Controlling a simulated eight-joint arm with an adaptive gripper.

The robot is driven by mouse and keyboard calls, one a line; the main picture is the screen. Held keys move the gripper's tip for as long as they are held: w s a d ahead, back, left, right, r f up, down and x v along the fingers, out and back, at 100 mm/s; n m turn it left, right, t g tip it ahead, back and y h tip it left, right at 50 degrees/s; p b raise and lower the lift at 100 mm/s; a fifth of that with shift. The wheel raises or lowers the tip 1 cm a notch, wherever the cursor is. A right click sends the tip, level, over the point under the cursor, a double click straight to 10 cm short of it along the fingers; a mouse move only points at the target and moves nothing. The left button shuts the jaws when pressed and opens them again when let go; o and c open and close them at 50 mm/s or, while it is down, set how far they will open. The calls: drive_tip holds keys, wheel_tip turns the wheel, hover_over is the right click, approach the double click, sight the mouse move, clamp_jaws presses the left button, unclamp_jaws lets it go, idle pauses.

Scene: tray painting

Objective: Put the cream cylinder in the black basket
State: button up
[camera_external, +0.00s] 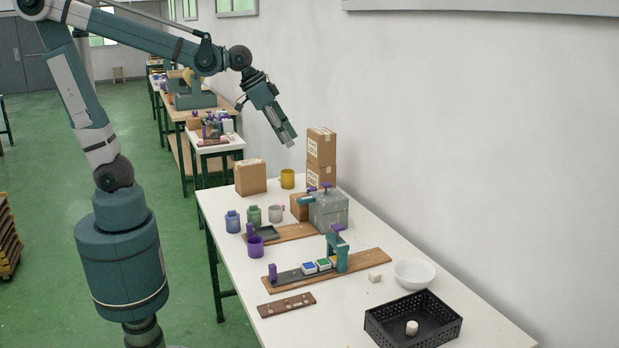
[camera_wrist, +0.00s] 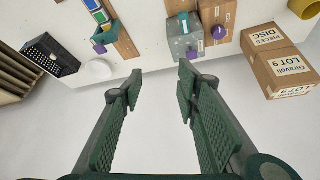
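The black basket (camera_external: 452,328) stands at the front right of the white table in the external view. A small cream cylinder (camera_external: 412,327) is inside it, upright on its floor. The basket (camera_wrist: 38,60) also shows at the upper left of the wrist view. My gripper (camera_external: 289,138) is raised high above the far part of the table, well away from the basket. In the wrist view my gripper (camera_wrist: 158,85) has its two fingers wide apart with nothing between them, so it is open and empty.
A white bowl (camera_external: 414,273) and a cream block (camera_external: 375,278) are behind the basket. A teal press stands on a wooden board (camera_external: 372,259) with coloured tiles. A grey machine (camera_external: 329,212), cardboard boxes (camera_external: 251,177), mugs and jars stand farther back. The wall borders the right side.

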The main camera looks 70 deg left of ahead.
drive_tip(key=s+a+f+n, duration=0.1)
drive_tip(key=s+a+f, duration=0.1)
drive_tip(key=s+a, duration=0.6)
drive_tip(key=s+a+f+n+t+y, duration=0.1)
drive_tip(key=s+a+f+n, duration=0.1)
drive_tip(key=s+a, duration=0.6)
drive_tip(key=shift+s+f+n+t+y, duration=0.15)
drive_tip(key=shift+f+n+t+y, duration=0.15)
drive_tip(key=shift+f, duration=0.05)
